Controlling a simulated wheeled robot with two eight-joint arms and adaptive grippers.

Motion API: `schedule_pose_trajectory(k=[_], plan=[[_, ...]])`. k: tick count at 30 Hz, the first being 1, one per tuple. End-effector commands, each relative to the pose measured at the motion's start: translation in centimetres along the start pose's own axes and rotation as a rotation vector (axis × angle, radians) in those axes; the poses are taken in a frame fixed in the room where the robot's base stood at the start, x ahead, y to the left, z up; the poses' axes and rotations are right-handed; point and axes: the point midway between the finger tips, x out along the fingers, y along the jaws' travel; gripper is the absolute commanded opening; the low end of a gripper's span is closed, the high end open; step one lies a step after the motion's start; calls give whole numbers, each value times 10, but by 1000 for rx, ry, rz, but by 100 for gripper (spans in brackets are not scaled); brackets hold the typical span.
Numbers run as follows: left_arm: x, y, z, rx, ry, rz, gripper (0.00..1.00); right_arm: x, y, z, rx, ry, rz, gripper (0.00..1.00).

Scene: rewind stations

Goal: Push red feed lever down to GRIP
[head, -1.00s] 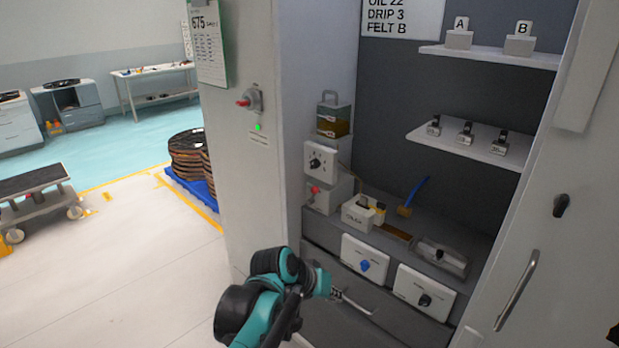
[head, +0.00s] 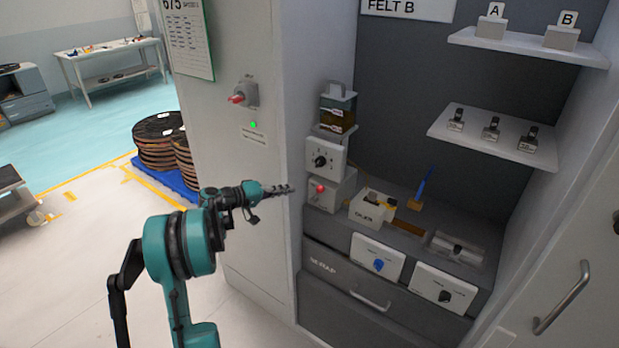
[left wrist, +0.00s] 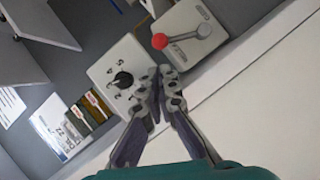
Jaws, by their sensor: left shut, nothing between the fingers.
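The red feed lever (head: 320,188) shows its red knob on a light box low at the left inside the open cabinet. In the left wrist view the red knob (left wrist: 160,41) sits on a grey arm that reaches right to a pivot on the box. My left gripper (head: 290,188) is shut and empty, to the left of the knob and apart from it in the head view. In the left wrist view its fingertips (left wrist: 166,76) are together below the knob, over the edge of the dial box. The GRIP marking cannot be read. My right gripper is not in view.
A dial box (head: 322,160) stands directly above the lever box, with an oil bottle (head: 338,108) over it. A small light box (head: 368,208) stands to the right. The cabinet's left wall (head: 262,175) is close to my left arm. A drawer (head: 350,275) lies below.

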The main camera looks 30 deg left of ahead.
Motion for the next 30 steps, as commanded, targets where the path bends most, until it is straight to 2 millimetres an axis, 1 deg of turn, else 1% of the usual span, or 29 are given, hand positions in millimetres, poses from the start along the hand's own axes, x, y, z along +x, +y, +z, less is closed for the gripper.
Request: schedule_pose_trajectory(k=[1, 4, 14, 17, 20, 27, 30], plan=[[-3, -4, -5, -2, 10, 10, 0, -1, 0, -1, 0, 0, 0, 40], [-6, -8, -8, -3, 19, 23, 0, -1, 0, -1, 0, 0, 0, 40], [-6, -8, -9, -3, 20, 24, 0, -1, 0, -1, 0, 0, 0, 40], [-1, -9, -9, -3, 19, 24, 0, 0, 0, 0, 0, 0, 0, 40], [10, -9, -8, -3, 17, 25, 0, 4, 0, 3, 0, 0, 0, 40], [55, -9, -8, -3, 16, 24, 0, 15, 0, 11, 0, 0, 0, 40], [71, -8, -9, -3, 17, 24, 0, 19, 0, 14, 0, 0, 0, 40]])
